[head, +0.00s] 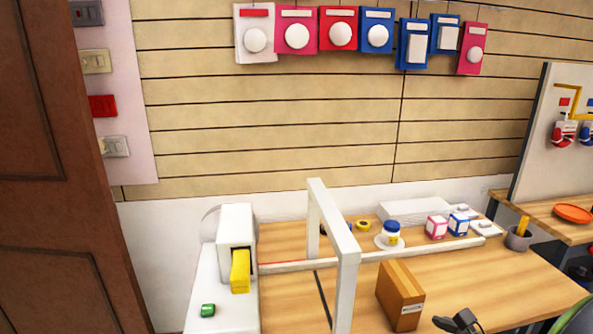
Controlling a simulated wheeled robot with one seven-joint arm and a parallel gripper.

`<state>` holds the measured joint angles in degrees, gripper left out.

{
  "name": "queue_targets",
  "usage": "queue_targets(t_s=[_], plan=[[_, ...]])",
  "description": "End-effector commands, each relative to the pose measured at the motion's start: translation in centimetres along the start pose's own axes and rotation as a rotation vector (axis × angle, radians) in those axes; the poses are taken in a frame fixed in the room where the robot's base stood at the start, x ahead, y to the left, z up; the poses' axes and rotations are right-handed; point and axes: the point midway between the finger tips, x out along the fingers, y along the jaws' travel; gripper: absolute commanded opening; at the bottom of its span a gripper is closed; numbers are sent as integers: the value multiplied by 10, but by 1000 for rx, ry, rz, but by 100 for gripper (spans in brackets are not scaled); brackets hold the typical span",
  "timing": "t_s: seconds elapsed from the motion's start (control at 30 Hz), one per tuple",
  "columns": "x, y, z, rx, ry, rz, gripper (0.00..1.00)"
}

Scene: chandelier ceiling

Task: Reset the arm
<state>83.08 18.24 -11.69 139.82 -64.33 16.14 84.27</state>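What looks like my gripper (460,321) shows at the bottom edge of the head view, right of centre, as a small dark grey and black shape. It is cut off by the picture's edge, and I cannot tell whether its fingers are open or shut. It appears just right of a brown box (401,295) in the picture. I cannot tell whether it touches anything, and most of the arm is out of view.
A wooden table (510,290) carries a white gate-like frame (347,262) and a white machine (237,230) with a yellow block (240,271). A blue-lidded jar (391,233), small boxes (437,227) and a pencil cup (518,238) stand farther back. A brown door (60,150) is at left.

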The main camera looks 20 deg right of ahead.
Motion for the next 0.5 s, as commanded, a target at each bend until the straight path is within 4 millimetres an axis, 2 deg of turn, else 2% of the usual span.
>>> queue_targets(t_s=[0.03,0.17,0.27,0.37,0.5], plan=[[4,9,15,-95,11,47,100],[13,39,46,-385,52,179,100],[14,68,72,-668,74,297,100],[6,104,102,-1042,82,432,100],[-27,153,140,-1661,55,603,100]])
